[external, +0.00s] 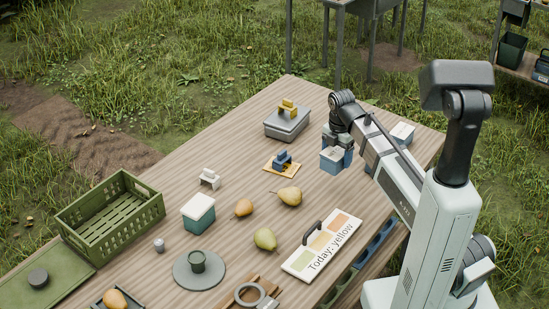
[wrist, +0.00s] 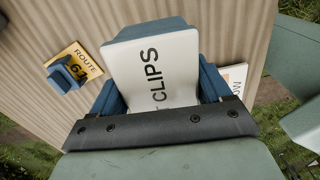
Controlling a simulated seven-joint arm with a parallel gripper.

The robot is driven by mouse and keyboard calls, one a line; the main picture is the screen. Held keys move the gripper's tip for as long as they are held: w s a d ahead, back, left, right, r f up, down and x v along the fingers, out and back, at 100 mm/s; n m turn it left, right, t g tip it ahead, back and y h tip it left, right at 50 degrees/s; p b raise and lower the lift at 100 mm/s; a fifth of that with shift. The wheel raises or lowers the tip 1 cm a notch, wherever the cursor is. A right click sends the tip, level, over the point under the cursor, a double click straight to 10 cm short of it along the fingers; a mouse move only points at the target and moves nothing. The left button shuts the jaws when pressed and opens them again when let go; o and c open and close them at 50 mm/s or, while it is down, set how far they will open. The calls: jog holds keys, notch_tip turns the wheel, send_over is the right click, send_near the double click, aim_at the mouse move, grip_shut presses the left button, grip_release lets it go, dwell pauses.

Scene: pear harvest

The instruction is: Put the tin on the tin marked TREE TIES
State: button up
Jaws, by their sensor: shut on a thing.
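My gripper (external: 338,149) is shut on a blue tin with a white lid (external: 333,161), at the right part of the table. A teal tin with a white lid (external: 198,213) stands left of centre. Another white-lidded tin (external: 402,132) stands behind my arm, partly hidden. I cannot read TREE TIES on either tin.
A card marked ROUTE (wrist: 88,58) carries a small blue piece (wrist: 68,73). A grey box (external: 287,124) bears a yellow piece.

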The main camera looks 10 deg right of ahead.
jog(key=w+d+r+m, duration=0.1)
jog(key=w+d+r, duration=0.25)
jog(key=d, duration=0.55)
jog(key=w+d+r+m, duration=0.25)
jog(key=w+d, duration=0.25)
jog(key=d, duration=0.5)
jog(key=shift+s+a+f+n, duration=0.1)
jog(key=shift+f+n, duration=1.05)
jog(key=shift+f, duration=1.15)
jog(key=shift+s+a+f+n, duration=0.1)
jog(key=shift+f+n, duration=1)
jog(key=shift+f, duration=1.15)
jog(key=shift+f, duration=0.15)
jog(key=o, duration=1.2)
jog(key=shift+c, duration=0.2)
notch_tip(320, 180, up, 12)
